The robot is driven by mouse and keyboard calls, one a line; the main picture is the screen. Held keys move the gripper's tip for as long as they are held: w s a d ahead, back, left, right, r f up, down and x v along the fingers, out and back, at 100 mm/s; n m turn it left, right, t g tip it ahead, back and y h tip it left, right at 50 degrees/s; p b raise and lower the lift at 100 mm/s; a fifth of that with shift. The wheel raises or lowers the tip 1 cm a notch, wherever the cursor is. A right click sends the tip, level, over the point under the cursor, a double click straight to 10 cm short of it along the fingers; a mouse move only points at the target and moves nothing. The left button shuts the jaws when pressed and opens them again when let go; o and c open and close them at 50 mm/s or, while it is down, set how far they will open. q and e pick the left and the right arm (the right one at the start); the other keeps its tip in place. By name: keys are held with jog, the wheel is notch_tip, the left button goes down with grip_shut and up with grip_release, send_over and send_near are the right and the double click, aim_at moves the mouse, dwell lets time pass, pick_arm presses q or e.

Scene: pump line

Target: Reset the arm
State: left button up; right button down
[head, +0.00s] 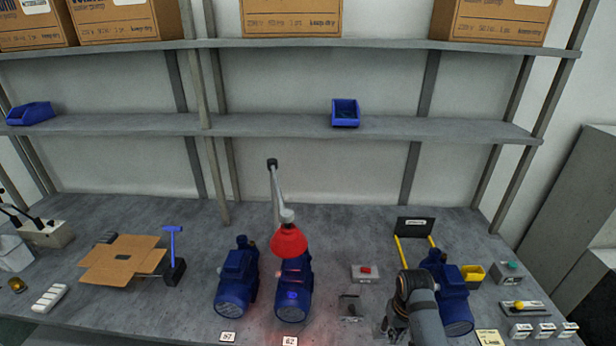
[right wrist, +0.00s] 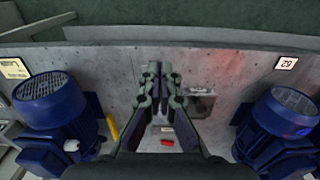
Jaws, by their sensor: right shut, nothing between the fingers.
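My right arm (head: 425,318) comes in from the bottom of the head view, bent, above the bench between the red-button box and the right-hand blue pump. My right gripper (head: 383,334) points down and is partly hidden by the arm in that view. In the right wrist view the gripper (right wrist: 153,70) has its dark fingers together with nothing between them, above bare grey bench. A blue pump stands on each side of it, apart from the fingers: one at the left (right wrist: 52,115) and one at the right (right wrist: 275,130). My left gripper is not in view.
A lamp with a red shade (head: 289,240) hangs over a middle pump (head: 293,292), beside another pump (head: 238,280). A red-button box (head: 365,273) and a small metal bracket (head: 350,307) stand near my right gripper. An open carton (head: 122,260) lies left. Shelves (head: 270,124) run behind.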

jog(key=s+d+f+b, duration=0.1)
jog(key=s+f, duration=0.3)
jog(key=f, duration=0.6)
jog(key=s+d+f+b, duration=0.15)
jog(key=s+f, duration=0.35)
jog(key=f, duration=0.5)
jog(key=s+f+b, duration=0.2)
jog(key=s+f, duration=0.2)
jog(key=f, duration=0.5)
pick_arm(q)
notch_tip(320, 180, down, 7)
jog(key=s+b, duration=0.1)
jog(key=b, duration=0.1)
pick_arm(e)
jog(key=s+f, duration=0.5)
jog(key=s, duration=0.3)
jog(key=s+d+f, duration=0.1)
jog(key=s+f, duration=0.3)
jog(key=s, duration=0.4)
jog(key=s+d+f+n+t, duration=0.1)
jog(key=s+f, duration=0.4)
jog(key=s, duration=0.3)
jog(key=shift+s+d+f+h, duration=0.2)
jog(key=shift+f+h, duration=0.1)
jog(key=shift+h, duration=0.1)
